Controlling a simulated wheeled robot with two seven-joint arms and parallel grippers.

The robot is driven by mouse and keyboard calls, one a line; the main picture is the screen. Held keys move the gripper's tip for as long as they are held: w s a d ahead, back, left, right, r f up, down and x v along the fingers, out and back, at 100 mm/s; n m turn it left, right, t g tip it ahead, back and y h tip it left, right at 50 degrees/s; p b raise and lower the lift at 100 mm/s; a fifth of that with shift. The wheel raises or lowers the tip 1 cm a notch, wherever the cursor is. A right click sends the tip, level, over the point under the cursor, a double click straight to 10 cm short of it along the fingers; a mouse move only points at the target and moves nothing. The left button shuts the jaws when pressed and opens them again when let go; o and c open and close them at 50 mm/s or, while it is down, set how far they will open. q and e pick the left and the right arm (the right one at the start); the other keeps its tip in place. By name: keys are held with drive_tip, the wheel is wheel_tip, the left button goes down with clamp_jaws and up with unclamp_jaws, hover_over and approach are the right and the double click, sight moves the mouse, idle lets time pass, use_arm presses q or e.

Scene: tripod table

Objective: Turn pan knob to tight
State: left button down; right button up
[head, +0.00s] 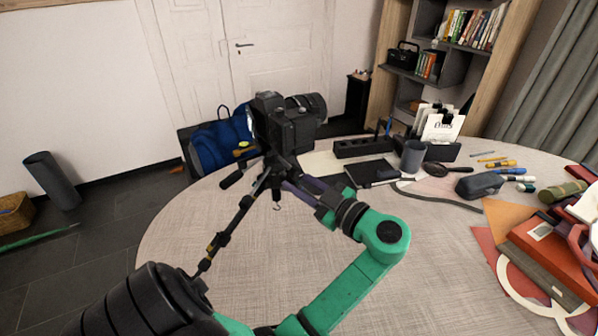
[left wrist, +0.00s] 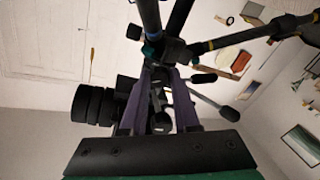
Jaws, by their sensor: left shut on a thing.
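A black tripod (head: 227,222) stands at the table, with a black camera (head: 290,128) mounted on its head. The tripod legs (left wrist: 178,22) and the camera lens (left wrist: 92,104) also show in the left wrist view. My left gripper (head: 290,184) reaches the tripod head from the right, below the camera. In the left wrist view its two purple fingers (left wrist: 160,75) are closed around a small dark part at the head, which I take to be the pan knob. The fingers mostly hide that part, and no tight mark is readable. My right gripper is not in view.
Dark handles (head: 232,179) stick out left of the tripod head. Behind it on the round table (head: 190,235) are a black notebook (head: 370,172), a grey cup (head: 412,157) and a black case (head: 479,185). Red books (head: 555,250) lie at the right.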

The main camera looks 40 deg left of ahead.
use_arm(q)
drive_tip(key=shift+m+b, duration=1.05)
drive_tip(key=shift+m, duration=1.25)
drive_tip(key=c, duration=0.6)
unclamp_jaws()
drive_tip(key=shift+a+f, duration=0.1)
drive_tip(key=shift+a, duration=0.05)
drive_tip(key=shift+c, duration=0.2)
